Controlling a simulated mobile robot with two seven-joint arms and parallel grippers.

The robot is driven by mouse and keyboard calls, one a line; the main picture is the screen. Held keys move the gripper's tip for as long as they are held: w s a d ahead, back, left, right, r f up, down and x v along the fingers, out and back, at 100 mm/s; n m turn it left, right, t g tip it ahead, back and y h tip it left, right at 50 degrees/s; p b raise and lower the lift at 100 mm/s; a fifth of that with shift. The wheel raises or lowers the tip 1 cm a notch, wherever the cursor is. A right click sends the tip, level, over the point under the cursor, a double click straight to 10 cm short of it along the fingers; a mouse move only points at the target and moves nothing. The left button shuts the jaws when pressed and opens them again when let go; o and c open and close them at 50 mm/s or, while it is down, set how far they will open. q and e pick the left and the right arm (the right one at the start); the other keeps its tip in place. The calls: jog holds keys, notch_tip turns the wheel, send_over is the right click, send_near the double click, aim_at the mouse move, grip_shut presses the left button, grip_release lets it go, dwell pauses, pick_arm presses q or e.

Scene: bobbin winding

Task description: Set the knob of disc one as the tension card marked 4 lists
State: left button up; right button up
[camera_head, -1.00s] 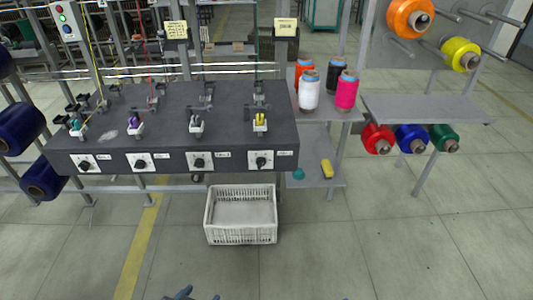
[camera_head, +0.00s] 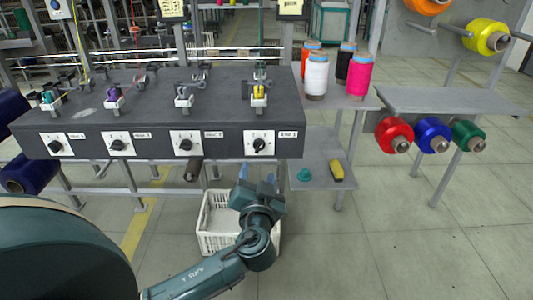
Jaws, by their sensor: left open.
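Several black knobs sit on white dial plates along the front of the dark bench: far left (camera_head: 56,145), second from left (camera_head: 117,145), third (camera_head: 186,144) and far right (camera_head: 259,145). The small labels beside them are too small to read, so I cannot tell which belongs to disc one. Two pale yellow cards, one left (camera_head: 171,7) and one right (camera_head: 291,7), are at the top edge; their print is not legible. My left gripper (camera_head: 257,177) is open and empty, pointing up, in front of and below the far-right knob, apart from it. My right gripper is not in view.
A white crate (camera_head: 208,238) stands on the floor behind my left arm. Right of the bench (camera_head: 215,105), shelves hold several thread cones, a yellow item (camera_head: 337,171) and a teal item (camera_head: 304,174). Coloured spools hang at the right. Floor at the right is clear.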

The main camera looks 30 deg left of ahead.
aim_at(259, 149)
pick_arm(q)
jog(key=x, duration=1)
jog(key=shift+w+f, duration=0.1)
jog(key=shift+w, duration=0.1)
jog(key=c, duration=1)
